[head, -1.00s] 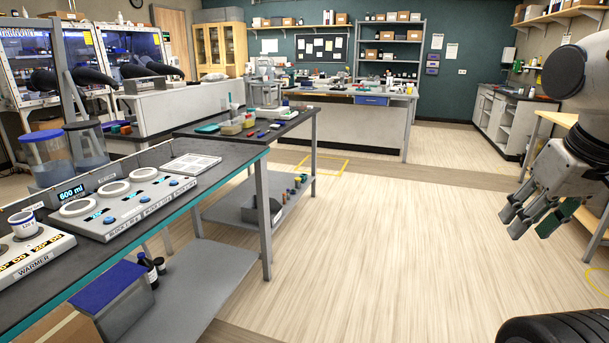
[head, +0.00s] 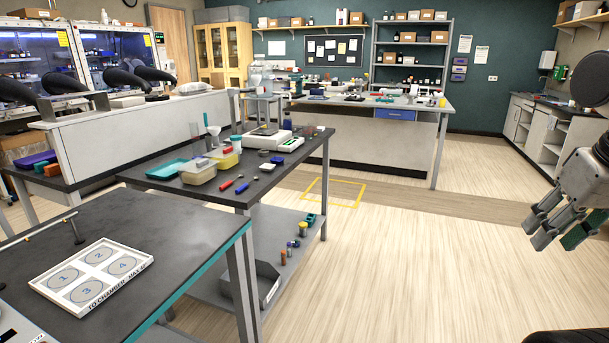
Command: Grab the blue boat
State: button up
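I cannot make out for sure which thing is the blue boat. On the dark middle table, a small blue piece (head: 242,187) lies near the front edge, and another small blue piece (head: 277,160) lies farther back beside a white device. A shallow teal tray (head: 167,169) lies at the table's left. My gripper (head: 553,238) hangs over the floor at the right edge, well away from the table. A green piece (head: 578,234) shows at its fingers; whether it is held or part of the gripper is unclear.
A nearer bench (head: 185,235) at the left bears a white numbered tray (head: 92,272).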

aim_at(275, 159)
jog(key=i+u, duration=0.15)
jog(key=i, duration=0.55)
jog(key=i+l+u, duration=0.1)
jog(key=i, duration=0.65)
jog(key=i+l+u, duration=0.15)
jog(key=i+u, duration=0.2)
jog(key=i+l+u, duration=0.65)
jog(key=i+l, duration=0.05)
jog(key=i, duration=0.05)
